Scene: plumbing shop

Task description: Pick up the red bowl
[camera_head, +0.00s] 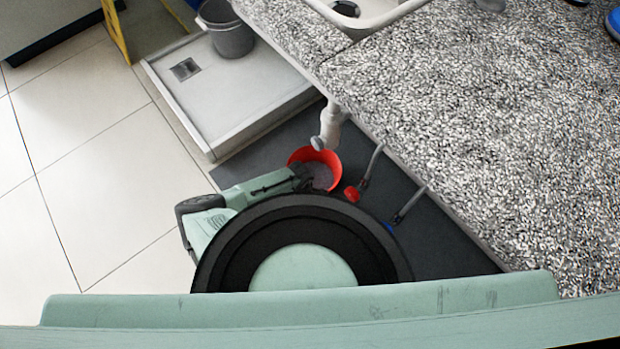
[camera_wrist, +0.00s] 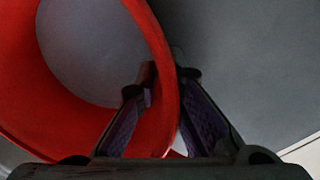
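The red bowl (camera_head: 330,158) sits on the dark grey floor under the counter, below a white drain pipe, with a grey inside showing. In the wrist view the bowl (camera_wrist: 162,50) fills the left side, its rim and wall running down between my two fingers. My gripper (camera_wrist: 163,85) is open around that wall: the left finger is on the inside of the bowl, the right finger outside. Gaps show between the finger pads and the wall. In the head view my gripper (camera_head: 302,178) is at the bowl's left edge, and my arm hides part of the bowl's lower left.
A white drain pipe (camera_head: 327,128) hangs just above the bowl. A grey bucket (camera_head: 228,30) stands on a white shower tray (camera_head: 222,90). Tiled floor at left is clear.

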